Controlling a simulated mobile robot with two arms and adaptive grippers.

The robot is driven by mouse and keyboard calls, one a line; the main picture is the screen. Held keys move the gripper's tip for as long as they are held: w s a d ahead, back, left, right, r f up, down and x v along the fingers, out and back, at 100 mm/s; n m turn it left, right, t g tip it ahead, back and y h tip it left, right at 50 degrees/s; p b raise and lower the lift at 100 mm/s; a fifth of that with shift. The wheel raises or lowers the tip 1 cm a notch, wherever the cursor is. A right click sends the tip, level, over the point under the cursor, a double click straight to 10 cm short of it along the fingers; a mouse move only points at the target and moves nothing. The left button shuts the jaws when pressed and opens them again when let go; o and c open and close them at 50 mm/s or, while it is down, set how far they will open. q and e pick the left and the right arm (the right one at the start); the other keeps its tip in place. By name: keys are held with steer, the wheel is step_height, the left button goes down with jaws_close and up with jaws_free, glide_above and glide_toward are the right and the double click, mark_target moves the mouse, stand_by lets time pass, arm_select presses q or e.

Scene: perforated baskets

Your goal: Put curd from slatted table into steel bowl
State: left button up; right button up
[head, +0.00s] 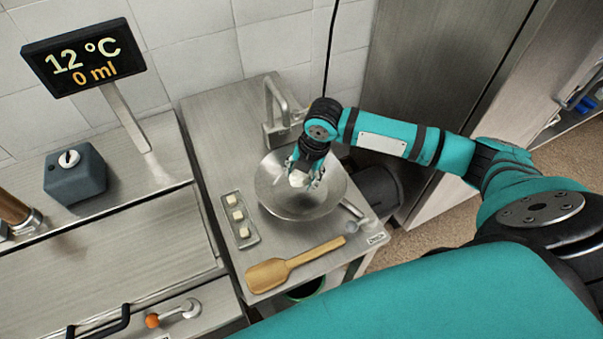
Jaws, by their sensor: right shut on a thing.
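The steel bowl (285,203) is a wide, shallow, shiny dish on a steel side table. My right gripper (306,178) points down over the bowl and is shut on a white lump of curd (297,179). The fingers hide part of the curd. I cannot tell whether the curd touches the inside of the bowl. I cannot make out which surface is the slatted table. My left gripper is not in view.
A small tray (250,239) with white cubes lies left of the bowl. A wooden paddle (290,266) lies in front. A faucet (273,108) stands behind the bowl. A display (84,57) reading 12 °C and 0 ml stands at the back left.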

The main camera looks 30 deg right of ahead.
mark_target(297, 172)
steer(key=shift+f, duration=0.3)
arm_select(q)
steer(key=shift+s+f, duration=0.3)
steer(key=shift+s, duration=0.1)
arm_select(e)
steer(key=o, duration=0.8)
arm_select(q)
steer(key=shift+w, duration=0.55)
arm_select(e)
steer(key=o, duration=0.4)
steer(key=shift+o, duration=0.2)
steer(key=p+v, duration=0.4)
steer(key=p, duration=0.1)
steer(key=w+a+p+v, duration=0.1)
steer(key=p+v, duration=0.2)
steer(key=shift+r, duration=0.3)
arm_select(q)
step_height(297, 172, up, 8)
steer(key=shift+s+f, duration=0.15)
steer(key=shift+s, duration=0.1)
arm_select(e)
steer(key=shift+f, duration=0.15)
